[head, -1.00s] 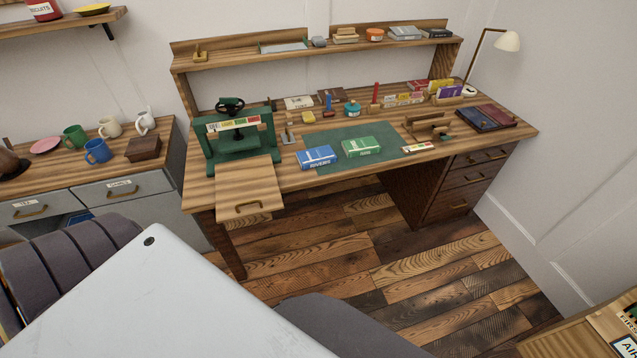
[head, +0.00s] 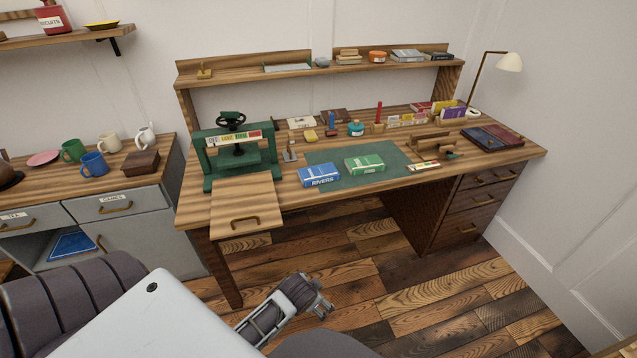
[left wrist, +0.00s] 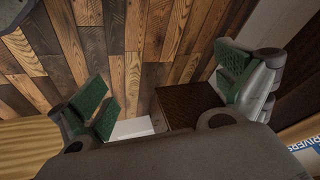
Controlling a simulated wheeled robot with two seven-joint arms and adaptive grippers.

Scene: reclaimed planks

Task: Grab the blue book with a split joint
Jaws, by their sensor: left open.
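The blue book (head: 319,175), with RIVERS on its spine, lies flat on the front of the desk at the left edge of a green mat (head: 331,154). Part of it also shows at the right edge of the left wrist view (left wrist: 308,143). Any split in its joint is too small to see. My left gripper (head: 322,300) is in front of the desk, lower in the picture than the book and apart from it. Its green-padded fingers are spread and empty in the left wrist view (left wrist: 167,90). My right gripper is not in view.
A green book (head: 365,163) lies right of the blue one. A green press (head: 232,155) stands left, behind a pulled-out wooden board (head: 245,205). Small tools lie behind the mat. Dark books (head: 490,138) lie at the right. The floor before the desk is clear.

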